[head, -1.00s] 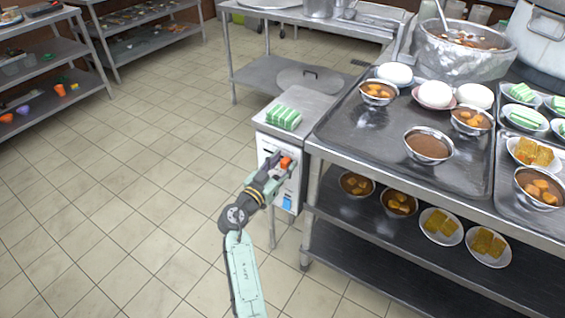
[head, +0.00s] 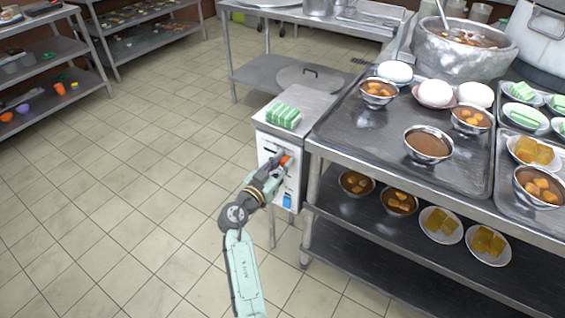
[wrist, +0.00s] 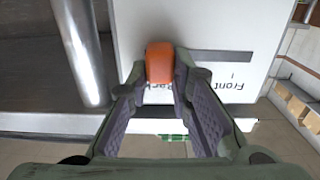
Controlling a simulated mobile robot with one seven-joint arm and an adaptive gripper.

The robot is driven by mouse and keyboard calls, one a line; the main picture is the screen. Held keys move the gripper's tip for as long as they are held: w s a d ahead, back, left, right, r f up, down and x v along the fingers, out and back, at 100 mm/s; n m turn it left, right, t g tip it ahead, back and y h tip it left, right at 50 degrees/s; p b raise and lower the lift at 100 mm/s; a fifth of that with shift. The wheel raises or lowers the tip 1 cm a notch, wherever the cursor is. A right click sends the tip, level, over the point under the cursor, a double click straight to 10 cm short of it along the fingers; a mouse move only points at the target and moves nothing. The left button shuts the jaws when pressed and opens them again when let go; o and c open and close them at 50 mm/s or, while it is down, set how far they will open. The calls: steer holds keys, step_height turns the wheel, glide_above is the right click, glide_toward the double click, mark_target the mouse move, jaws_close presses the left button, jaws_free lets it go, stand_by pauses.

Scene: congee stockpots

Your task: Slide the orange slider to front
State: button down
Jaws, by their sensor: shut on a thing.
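The orange slider (wrist: 160,62) sits on a white panel (wrist: 215,25) in the wrist view, and shows as a small orange spot in the head view (head: 286,160). It is at the left end of a dark slot in the wrist view, by the upside-down "Back" label; the slot (wrist: 222,56) runs on right towards "Front". My gripper (wrist: 161,75) has its two fingertips on either side of the slider, shut on it. In the head view my gripper (head: 279,164) is at the panel's upper part, hiding some of it.
The white unit (head: 292,184) has a blue patch (head: 287,201) low on its front and green-and-white striped pieces (head: 283,116) on top. A steel table (head: 335,148) with bowls stands close at right, its leg (wrist: 82,50) near my gripper. The tiled floor at left is clear.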

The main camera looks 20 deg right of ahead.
mark_target(266, 146)
steer(key=w+a+b, duration=0.1)
steer(key=w+b, duration=0.1)
steer(key=w+a+b, duration=0.1)
steer(key=a+b, duration=0.1)
steer(key=w+a+b, duration=0.1)
steer(key=w+b, duration=0.1)
steer(key=b, duration=0.1)
steer(key=shift+w+a+f, duration=0.15)
steer(key=shift+w+f, duration=0.1)
steer(key=shift+w, duration=0.05)
steer(key=shift+w+a+r+b, duration=0.15)
steer(key=shift+w+a+b, duration=0.25)
steer(key=shift+w+b, duration=0.1)
steer(key=shift+a+r, duration=0.1)
steer(key=shift+r, duration=0.1)
steer(key=c, duration=1.5)
jaws_free()
steer(key=shift+w, duration=0.1)
steer(key=shift+c, duration=0.2)
steer(key=shift+o, duration=0.5)
steer(key=v, duration=1.2)
